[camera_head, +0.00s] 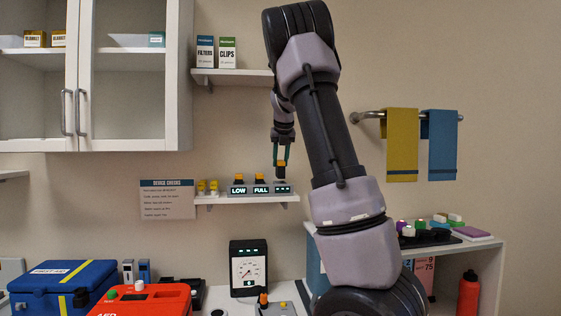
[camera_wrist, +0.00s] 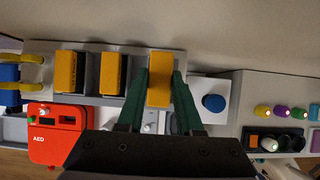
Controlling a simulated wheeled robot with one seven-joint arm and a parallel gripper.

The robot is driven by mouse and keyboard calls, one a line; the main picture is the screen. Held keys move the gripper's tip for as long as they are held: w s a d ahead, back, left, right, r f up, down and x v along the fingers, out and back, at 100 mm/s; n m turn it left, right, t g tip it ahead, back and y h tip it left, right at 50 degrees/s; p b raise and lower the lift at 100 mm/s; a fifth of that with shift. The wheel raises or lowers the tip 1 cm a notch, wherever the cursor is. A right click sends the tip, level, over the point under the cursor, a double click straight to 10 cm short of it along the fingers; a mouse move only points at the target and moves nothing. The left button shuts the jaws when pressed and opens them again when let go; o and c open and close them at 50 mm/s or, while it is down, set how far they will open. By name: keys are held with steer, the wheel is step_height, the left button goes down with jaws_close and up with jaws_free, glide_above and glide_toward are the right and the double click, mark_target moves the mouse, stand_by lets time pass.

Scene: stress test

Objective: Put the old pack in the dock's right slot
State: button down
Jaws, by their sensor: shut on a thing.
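The dock (camera_head: 248,194) sits on a small wall shelf. Its displays read LOW at left, FULL in the middle and dashes at right. A dark pack with a yellow top (camera_head: 239,178) stands in the left slot, and a like pack (camera_head: 260,178) in the middle slot. My gripper (camera_head: 281,161) is shut on a third such pack (camera_wrist: 160,78), upright over the right slot. The held pack sits higher than the other two; whether its lower end touches or enters the slot cannot be told. In the wrist view the green fingers (camera_wrist: 160,88) flank its yellow top.
Yellow items (camera_head: 208,187) stand left of the dock on the shelf (camera_head: 215,204). A shelf with two boxes (camera_head: 216,52) hangs above. Below are a gauge (camera_head: 249,268), a red AED case (camera_head: 150,300) and a blue first-aid case (camera_head: 62,280). Towels (camera_head: 402,140) hang at right.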

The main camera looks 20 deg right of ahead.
steer(key=shift+f, duration=2.2)
steer(key=shift+c, duration=2.4)
jaws_free()
steer(key=v, duration=1)
steer(key=shift+s+r, duration=0.2)
steer(key=shift+r, duration=0.15)
steer(key=shift+a, duration=0.1)
